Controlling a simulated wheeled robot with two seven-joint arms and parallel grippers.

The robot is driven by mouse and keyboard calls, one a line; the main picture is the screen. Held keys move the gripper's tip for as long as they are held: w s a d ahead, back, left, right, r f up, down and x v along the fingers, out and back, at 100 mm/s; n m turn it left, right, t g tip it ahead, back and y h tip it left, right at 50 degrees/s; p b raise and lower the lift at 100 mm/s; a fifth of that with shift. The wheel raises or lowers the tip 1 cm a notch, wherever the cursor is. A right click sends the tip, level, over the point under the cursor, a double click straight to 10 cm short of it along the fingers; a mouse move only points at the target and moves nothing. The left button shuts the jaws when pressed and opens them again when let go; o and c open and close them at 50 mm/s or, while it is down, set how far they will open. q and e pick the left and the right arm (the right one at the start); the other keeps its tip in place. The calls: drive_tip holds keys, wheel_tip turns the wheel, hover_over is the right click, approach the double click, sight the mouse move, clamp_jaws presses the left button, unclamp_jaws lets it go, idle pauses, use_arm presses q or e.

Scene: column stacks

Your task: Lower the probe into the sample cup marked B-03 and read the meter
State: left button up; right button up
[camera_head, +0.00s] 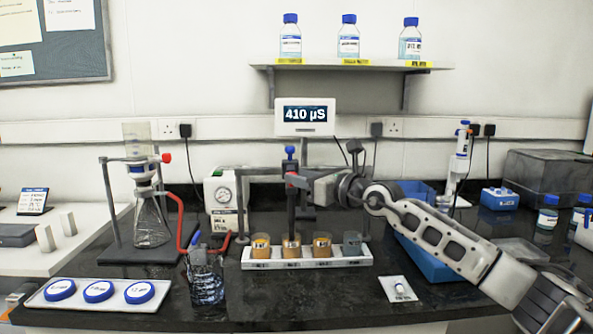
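The probe (291,206) is a dark upright rod with a blue top and a red collar. Its lower end reaches the second cup from the left (291,245); whether the tip is in the liquid is hard to tell. My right gripper (297,181) comes from the right and appears shut on the probe at its collar. The white rack (307,261) holds three orange-brown cups and a greyish one at its right end. Its small labels are too blurred to read, so B-03 cannot be picked out. The meter (306,115) on the wall reads 410 µS. My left gripper is not in view.
A filter flask (151,225) with red tubing, a container with a pen (205,275) and a tray of blue-lidded dishes (43,297) stand left. A blue tray (425,262) lies under my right arm. A small white packet (398,289) lies in front.

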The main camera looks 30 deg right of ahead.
drive_tip(key=shift+x, duration=0.95)
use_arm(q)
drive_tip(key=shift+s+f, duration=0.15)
